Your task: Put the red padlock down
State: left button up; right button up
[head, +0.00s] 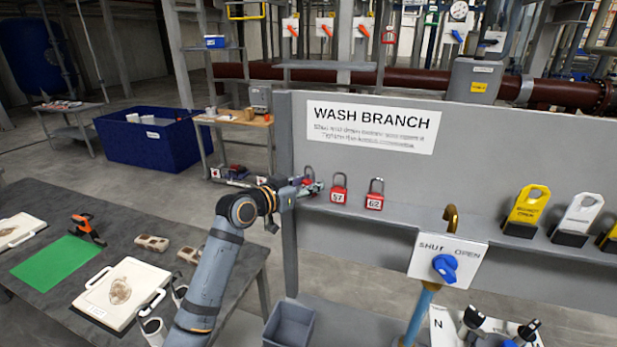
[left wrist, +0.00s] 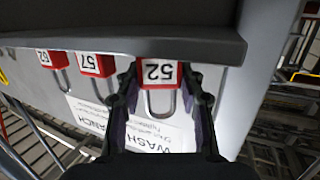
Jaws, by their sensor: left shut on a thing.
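A red padlock with a white label reading 52 (left wrist: 160,72) is between the fingers of my left gripper (left wrist: 160,98), which is shut on its body. It is upside down in the left wrist view, its shackle pointing down the picture. In the head view my left gripper (head: 308,188) is at the left end of the grey ledge, and mostly hides this padlock. The padlock's base is at the ledge (left wrist: 120,38); I cannot tell whether it touches. My right gripper is not in view.
Red padlocks 57 (head: 339,190) and 62 (head: 375,196) stand in a row on the ledge, just right of my gripper. The WASH BRANCH panel (head: 470,160) rises behind. Yellow and white tags (head: 527,208) stand farther right. A dark table (head: 215,262) is at the lower left.

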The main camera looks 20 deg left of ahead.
pick_arm(q)
jog(key=shift+f, duration=0.1)
jog(key=o, duration=1.2)
jog(key=b+v, duration=0.6)
jog(key=v, duration=0.6)
jog(key=shift+b, duration=0.4)
